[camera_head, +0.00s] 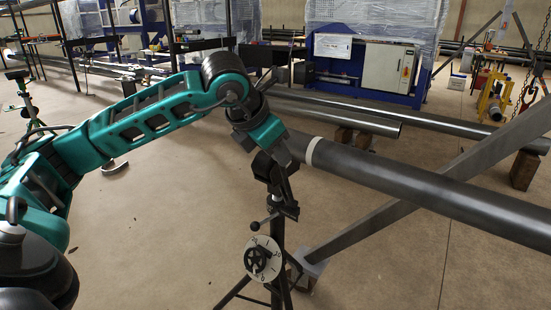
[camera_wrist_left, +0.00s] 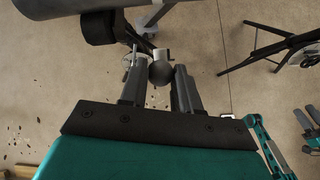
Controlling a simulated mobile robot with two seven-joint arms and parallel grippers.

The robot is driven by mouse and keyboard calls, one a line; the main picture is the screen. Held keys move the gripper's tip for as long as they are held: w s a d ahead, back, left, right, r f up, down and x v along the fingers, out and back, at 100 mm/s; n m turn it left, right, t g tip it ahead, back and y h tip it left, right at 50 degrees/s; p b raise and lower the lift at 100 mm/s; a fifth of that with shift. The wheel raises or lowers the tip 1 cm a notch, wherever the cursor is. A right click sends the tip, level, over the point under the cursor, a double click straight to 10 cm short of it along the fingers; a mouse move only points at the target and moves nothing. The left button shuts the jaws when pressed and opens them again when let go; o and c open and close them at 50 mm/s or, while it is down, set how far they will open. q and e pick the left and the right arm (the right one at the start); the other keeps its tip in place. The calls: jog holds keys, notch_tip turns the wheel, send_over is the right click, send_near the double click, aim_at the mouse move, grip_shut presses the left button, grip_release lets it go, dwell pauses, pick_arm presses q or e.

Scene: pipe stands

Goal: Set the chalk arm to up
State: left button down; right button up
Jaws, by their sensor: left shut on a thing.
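My left gripper (camera_head: 287,205) points down beside the black stand's post, below the large grey pipe (camera_head: 420,190). In the left wrist view its two fingers (camera_wrist_left: 159,78) are closed around a dark round knob (camera_wrist_left: 160,72). A pale grey piece (camera_wrist_left: 162,54) shows just beyond the knob. It looks like part of the chalk arm, but most of that arm is hidden and its setting cannot be read. A white dial (camera_head: 263,258) with a black centre and marks is on the stand, with a small black ball-ended lever (camera_head: 255,226) above it.
The large pipe, with a pale band (camera_head: 313,151), runs close to my left gripper on the right. A grey slanted brace (camera_head: 385,222) reaches the floor behind the stand. Another pipe (camera_head: 340,116) lies on wooden blocks behind. Open floor (camera_head: 150,230) lies left of the stand.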

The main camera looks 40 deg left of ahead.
pick_arm(q)
jog(key=shift+s+f, duration=0.25)
jog(key=shift+s, duration=0.1)
jog(key=shift+d+f, duration=0.1)
jog(key=c, duration=0.8)
grip_release()
jog(key=shift+r, duration=0.2)
jog(key=p+v, duration=0.1)
jog(key=v, duration=1.2)
jog(key=shift+p, duration=0.35)
